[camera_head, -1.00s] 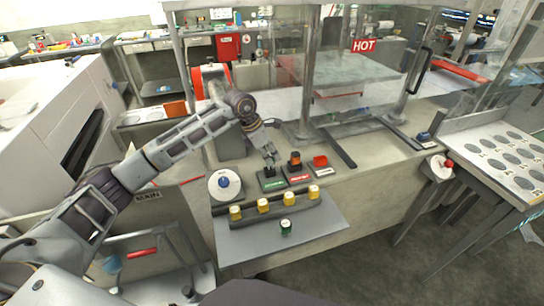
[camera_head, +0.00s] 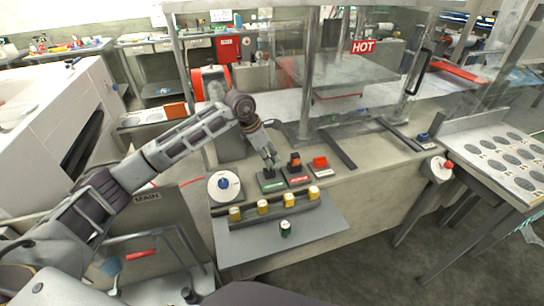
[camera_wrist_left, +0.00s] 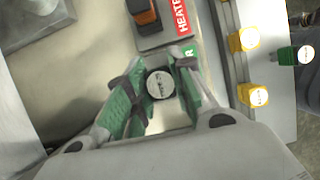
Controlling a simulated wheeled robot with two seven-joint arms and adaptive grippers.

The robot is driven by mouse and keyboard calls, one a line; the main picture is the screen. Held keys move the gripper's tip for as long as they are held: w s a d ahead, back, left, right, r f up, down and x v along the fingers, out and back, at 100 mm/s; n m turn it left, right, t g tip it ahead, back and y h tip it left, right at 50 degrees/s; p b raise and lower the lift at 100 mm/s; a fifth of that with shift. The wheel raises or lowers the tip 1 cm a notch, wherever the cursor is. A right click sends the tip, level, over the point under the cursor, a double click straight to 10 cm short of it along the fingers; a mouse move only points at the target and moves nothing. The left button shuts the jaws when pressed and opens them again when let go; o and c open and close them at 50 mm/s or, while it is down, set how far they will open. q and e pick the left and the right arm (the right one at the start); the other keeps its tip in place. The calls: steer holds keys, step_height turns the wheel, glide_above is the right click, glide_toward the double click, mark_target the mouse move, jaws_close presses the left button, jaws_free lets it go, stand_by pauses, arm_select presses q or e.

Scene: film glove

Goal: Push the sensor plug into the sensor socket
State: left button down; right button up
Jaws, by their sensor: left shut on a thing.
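My left gripper (camera_head: 269,164) is down over the sensor socket (camera_head: 272,185), the dark block with a green label at the left of a row of blocks. In the left wrist view its green-padded fingers (camera_wrist_left: 157,98) are shut on the sensor plug (camera_wrist_left: 160,85), which shows a round white top with print and dark sides. The fingers stand on both sides of it. How deep the plug sits in the socket is hidden. Part of the socket's green label (camera_wrist_left: 189,51) shows beside the fingers. My right gripper is not in view.
Beside the socket stand a heater block with an orange plug (camera_head: 295,160) and a block with a red part (camera_head: 320,162). In front is a rack of several yellow-capped pieces (camera_head: 263,207); a green piece (camera_head: 285,228) stands on the grey mat (camera_head: 325,228). A white disc with a blue knob (camera_head: 223,184) is left.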

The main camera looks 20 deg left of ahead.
arm_select(q)
steer(key=shift+w+a+r, duration=0.15)
steer(key=shift+a+r, duration=0.15)
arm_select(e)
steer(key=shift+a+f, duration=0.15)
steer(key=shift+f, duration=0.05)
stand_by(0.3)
arm_select(q)
steer(key=shift+f, duration=0.1)
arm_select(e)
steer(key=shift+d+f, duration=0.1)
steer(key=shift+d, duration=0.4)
